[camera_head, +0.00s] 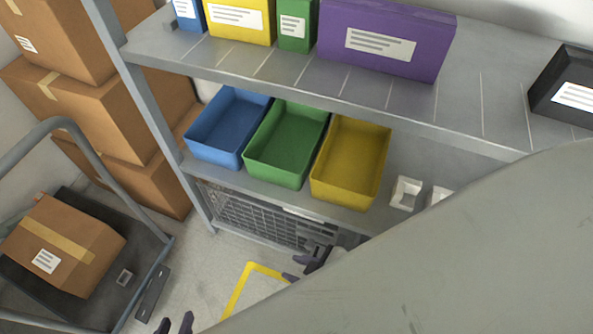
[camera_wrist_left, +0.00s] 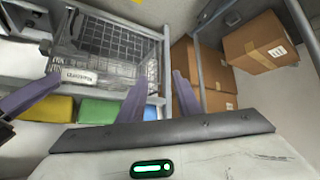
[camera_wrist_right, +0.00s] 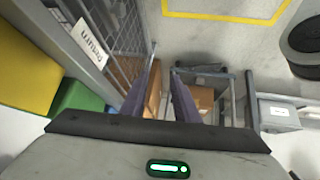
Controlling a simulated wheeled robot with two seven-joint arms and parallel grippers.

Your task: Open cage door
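The wire-mesh cage (camera_head: 262,219) is under the lower shelf in the head view. Its grey mesh front shows in the left wrist view (camera_wrist_left: 112,40) and, at a steep angle, in the right wrist view (camera_wrist_right: 125,30). I cannot tell whether its door stands ajar. My right gripper (camera_head: 303,266) is close in front of the cage's right part. Its fingers (camera_wrist_right: 162,72) are apart with nothing clearly between them, the left one close beside the mesh edge. My left gripper (camera_head: 175,324) is open and empty, low in the head view, away from the cage; its fingers show in the left wrist view (camera_wrist_left: 158,85).
Blue (camera_head: 228,125), green (camera_head: 287,143) and yellow (camera_head: 350,162) bins stand above the cage. A cart (camera_head: 150,290) with a cardboard box (camera_head: 62,245) is at the left, before stacked boxes (camera_head: 105,105). Yellow tape (camera_head: 240,285) marks bare floor. My own arm hides the lower right.

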